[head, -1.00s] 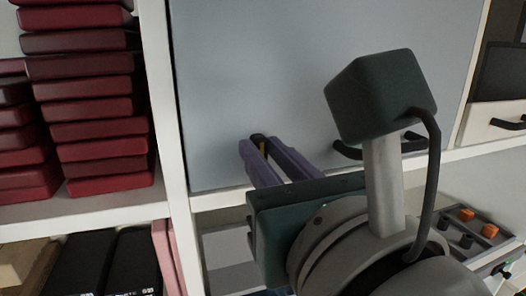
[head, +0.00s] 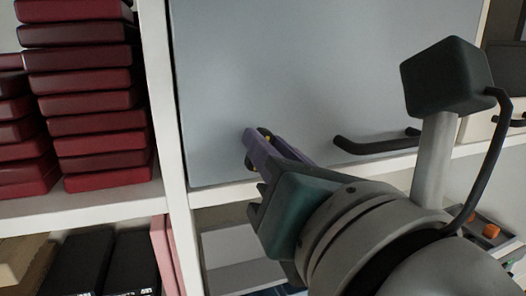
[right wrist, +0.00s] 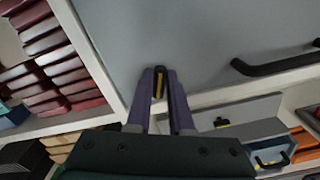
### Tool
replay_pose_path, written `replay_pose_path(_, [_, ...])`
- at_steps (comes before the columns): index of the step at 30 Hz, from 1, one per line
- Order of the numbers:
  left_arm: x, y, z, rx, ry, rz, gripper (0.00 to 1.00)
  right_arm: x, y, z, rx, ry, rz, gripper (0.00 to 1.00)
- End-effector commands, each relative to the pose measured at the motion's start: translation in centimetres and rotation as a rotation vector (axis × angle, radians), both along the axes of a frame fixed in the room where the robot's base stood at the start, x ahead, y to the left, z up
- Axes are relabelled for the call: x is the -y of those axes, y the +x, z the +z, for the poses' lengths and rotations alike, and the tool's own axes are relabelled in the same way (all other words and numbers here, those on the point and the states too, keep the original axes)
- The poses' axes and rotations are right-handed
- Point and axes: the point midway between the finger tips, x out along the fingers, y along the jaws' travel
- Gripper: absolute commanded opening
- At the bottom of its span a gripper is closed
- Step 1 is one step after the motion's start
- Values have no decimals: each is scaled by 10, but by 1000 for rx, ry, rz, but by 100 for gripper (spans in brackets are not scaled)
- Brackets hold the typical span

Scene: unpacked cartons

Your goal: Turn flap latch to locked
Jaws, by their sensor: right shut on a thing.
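The flap (head: 300,70) is a large grey-blue panel, closed in the white shelf frame. The flap latch (head: 264,136) is a small dark piece with yellow on it near the flap's lower left; it also shows in the right wrist view (right wrist: 159,84). My right gripper (head: 262,137), with purple fingers, is shut on the latch, one finger on each side. In the right wrist view the fingers (right wrist: 160,84) point up at the flap around the latch. The fingers hide much of the latch, so its exact angle is hard to tell. My left gripper is not in view.
A black bar handle (head: 375,145) sticks out from the flap's lower edge, right of my gripper. Stacked dark red boxes (head: 95,100) fill the left shelf. Black binders (head: 130,262) stand below. An open grey compartment (head: 235,250) lies under the flap.

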Motion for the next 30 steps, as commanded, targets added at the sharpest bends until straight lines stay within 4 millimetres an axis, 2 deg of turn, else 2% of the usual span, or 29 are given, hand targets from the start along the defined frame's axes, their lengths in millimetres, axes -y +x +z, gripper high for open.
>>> replay_pose_path(30, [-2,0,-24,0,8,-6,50,7,3,-9,-295,902,-6,0])
